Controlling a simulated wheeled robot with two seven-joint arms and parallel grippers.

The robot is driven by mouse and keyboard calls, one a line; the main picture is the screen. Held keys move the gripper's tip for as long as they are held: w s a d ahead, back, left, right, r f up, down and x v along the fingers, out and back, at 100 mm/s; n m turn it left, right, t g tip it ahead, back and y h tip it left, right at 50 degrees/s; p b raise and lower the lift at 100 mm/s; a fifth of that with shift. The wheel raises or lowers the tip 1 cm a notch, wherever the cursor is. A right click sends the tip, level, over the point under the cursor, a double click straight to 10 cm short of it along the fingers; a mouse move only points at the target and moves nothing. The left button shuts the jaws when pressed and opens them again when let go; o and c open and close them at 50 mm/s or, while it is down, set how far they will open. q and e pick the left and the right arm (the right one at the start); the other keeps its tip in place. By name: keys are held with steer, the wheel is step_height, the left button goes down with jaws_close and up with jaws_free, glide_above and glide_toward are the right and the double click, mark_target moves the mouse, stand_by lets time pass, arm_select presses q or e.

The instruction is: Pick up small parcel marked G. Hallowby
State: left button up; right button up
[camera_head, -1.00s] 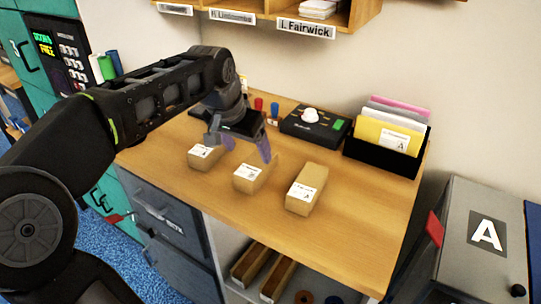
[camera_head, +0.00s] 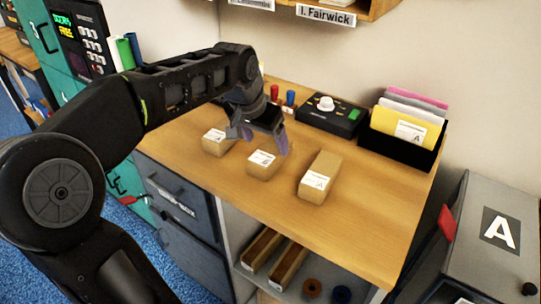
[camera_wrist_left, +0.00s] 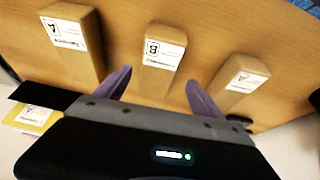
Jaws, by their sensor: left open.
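Three small brown parcels with white labels lie in a row on the wooden counter: a left one (camera_head: 217,143), a middle one (camera_head: 263,164) and a right one (camera_head: 320,177). The names on the labels are too small to read, so I cannot tell which is G. Hallowby's. My left gripper (camera_head: 261,137) is open and empty just above and behind the middle parcel. In the left wrist view, the middle parcel (camera_wrist_left: 160,60), with a large B, shows between and ahead of the open fingers (camera_wrist_left: 158,88). The other two parcels are outside the fingers. My right gripper is not in view.
A black device (camera_head: 330,113) with a white knob and a black holder of coloured envelopes (camera_head: 400,150) stand at the counter's back. Red and blue items (camera_head: 291,97) stand near the wall. A grey box marked A (camera_head: 480,260) is at right. The counter's front is clear.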

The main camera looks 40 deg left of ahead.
mark_target(270, 150)
arm_select(q)
steer(key=x, duration=0.5)
steer(key=shift+d, duration=0.2)
stand_by(0.3)
steer(key=c, duration=1.7)
